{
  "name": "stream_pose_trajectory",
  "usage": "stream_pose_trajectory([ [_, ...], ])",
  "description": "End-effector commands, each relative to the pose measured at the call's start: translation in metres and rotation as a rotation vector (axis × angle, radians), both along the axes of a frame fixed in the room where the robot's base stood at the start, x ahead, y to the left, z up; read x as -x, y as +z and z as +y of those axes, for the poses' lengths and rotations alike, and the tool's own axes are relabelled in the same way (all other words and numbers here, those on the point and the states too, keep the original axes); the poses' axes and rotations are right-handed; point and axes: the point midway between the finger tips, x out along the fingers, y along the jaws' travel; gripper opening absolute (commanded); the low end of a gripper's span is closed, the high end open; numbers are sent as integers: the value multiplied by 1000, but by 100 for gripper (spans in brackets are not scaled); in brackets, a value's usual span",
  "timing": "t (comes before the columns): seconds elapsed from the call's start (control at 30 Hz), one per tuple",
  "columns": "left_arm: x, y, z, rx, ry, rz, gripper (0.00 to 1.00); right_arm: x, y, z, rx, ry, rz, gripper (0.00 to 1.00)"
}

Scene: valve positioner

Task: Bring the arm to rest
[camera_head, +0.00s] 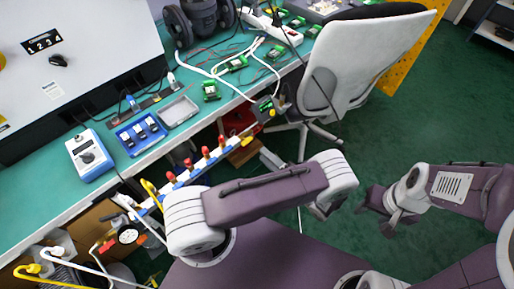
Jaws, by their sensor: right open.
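My right arm (465,185) comes in from the right edge, bent, with its forearm pointing left over the green floor. My right gripper (377,211) is at its end, open with nothing between the fingers, apart from the bench and chair. My left arm (265,195) is folded across the lower middle, close in front of the camera.
A green bench (100,190) runs along the left with a blue meter (90,155), a blue tray (141,134) and circuit boards. A rail with red knobs (205,151) lies along its front edge, near my left arm. A white chair (335,75) stands behind. Green floor is free around my right gripper.

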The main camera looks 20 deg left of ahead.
Motion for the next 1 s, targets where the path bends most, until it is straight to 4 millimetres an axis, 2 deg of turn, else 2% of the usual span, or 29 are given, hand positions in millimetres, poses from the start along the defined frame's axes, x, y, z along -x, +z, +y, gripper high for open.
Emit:
stream_pose_trajectory([
  [0.1,5,0,-14,-1,-2,-1,31,0,-1,0,0,0,0,52],
  [0.2,7,0,-18,-1,0,0,31,0,-1,0,0,0,0,52],
  [0.67,7,0,-18,-1,1,0,31,0,0,0,0,0,0,52],
  [0.77,5,1,-10,3,30,-4,31,0,-1,0,0,0,0,52],
  [0.87,-15,30,6,85,133,-82,31,0,0,0,0,0,0,52],
  [0.9,-23,50,17,121,185,-122,31,0,0,0,0,0,0,52],
  [0.97,-24,82,42,173,295,-178,31,0,0,0,0,0,0,52],
  [1.0,-18,99,60,220,381,-209,31,0,0,0,0,0,0,52],
])
